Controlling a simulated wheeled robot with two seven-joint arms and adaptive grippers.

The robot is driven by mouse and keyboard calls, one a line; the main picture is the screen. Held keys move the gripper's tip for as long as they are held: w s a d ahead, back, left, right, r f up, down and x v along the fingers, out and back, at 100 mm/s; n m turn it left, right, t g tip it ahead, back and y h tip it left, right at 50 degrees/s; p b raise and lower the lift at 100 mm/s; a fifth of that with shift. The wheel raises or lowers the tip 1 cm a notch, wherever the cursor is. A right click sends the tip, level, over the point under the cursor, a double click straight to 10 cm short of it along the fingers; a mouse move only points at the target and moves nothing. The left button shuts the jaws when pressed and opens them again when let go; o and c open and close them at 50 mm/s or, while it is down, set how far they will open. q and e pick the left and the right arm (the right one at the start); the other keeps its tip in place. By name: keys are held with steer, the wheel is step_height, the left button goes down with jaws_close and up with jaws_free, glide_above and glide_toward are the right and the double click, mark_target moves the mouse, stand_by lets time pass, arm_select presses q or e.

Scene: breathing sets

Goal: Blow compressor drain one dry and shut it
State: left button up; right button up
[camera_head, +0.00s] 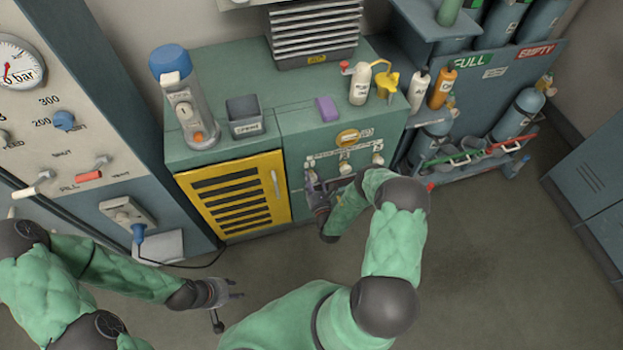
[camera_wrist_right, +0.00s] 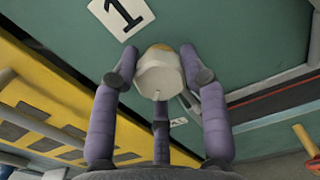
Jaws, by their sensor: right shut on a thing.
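The drain one knob (camera_wrist_right: 160,77) is a pale round knob on the green cabinet front, below a white label marked 1 (camera_wrist_right: 121,14) in the right wrist view. My right gripper (camera_wrist_right: 165,72) is shut on this knob, with its purple-grey fingers around it. In the head view my right gripper (camera_head: 313,187) is at the left end of the row of drains and mostly covers drain one. Two similar pale knobs (camera_head: 345,168) (camera_head: 377,160) stand to its right. My left gripper (camera_head: 230,293) is open and empty above the floor, away from the cabinet.
The green cabinet (camera_head: 290,125) carries a blue-capped bottle unit (camera_head: 180,105), a dark bin (camera_head: 245,122), a purple block (camera_head: 326,108) and several bottles. A yellow louvred door (camera_head: 232,195) is left of the drains. A gauge panel (camera_head: 75,115) stands at left. Floor at right is clear.

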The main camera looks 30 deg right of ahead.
steer(key=shift+s+a+f+n, duration=0.1)
steer(key=shift+f+n, duration=0.1)
steer(key=shift+n, duration=0.6)
steer(key=shift+s+a+f+n, duration=0.1)
steer(key=shift+f+n, duration=0.05)
steer(key=shift+n, duration=0.65)
steer(key=shift+d+g, duration=0.1)
steer(key=shift+g, duration=0.2)
steer(key=o, duration=1.1)
steer(key=shift+f, duration=0.1)
steer(key=shift+d, duration=0.15)
steer(key=shift+r, duration=0.2)
steer(key=v, duration=1.2)
steer(key=shift+f, duration=0.2)
